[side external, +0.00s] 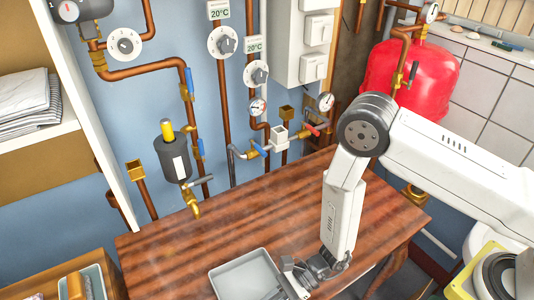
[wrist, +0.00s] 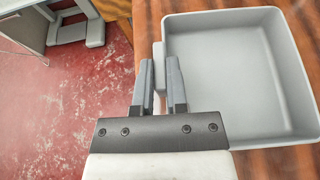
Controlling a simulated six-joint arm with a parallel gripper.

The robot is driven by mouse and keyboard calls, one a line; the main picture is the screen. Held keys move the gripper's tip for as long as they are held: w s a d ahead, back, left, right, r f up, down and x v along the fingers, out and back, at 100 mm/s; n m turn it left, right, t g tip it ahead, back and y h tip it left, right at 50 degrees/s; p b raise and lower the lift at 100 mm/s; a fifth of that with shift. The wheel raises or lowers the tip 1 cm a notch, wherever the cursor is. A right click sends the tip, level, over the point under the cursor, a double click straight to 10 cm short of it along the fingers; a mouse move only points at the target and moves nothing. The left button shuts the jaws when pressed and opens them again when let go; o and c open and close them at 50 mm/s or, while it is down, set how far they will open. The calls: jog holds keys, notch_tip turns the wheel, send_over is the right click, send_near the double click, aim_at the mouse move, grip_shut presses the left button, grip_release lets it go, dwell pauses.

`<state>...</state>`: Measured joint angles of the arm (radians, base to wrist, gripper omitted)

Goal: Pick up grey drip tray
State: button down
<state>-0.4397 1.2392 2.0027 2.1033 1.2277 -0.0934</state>
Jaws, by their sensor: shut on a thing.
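The grey drip tray (side external: 245,278) is a shallow, square, empty tray at the front edge of the wooden table in the side view. In the wrist view the tray (wrist: 235,85) fills the right side, with a small tab on its left wall. My gripper (wrist: 161,75) is shut on this tab, one finger on each side of it. In the side view my gripper (side external: 293,276) reaches the tray's right side from above. The tray looks level; whether it touches the table cannot be told.
The wooden table (side external: 250,215) is clear behind the tray. Copper pipes with valves and a dark filter canister (side external: 172,157) stand along the blue wall. A red tank (side external: 410,80) is at the back right. A small tray with items (side external: 95,282) sits at the lower left.

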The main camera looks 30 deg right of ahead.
jog(key=shift+r, duration=4.75)
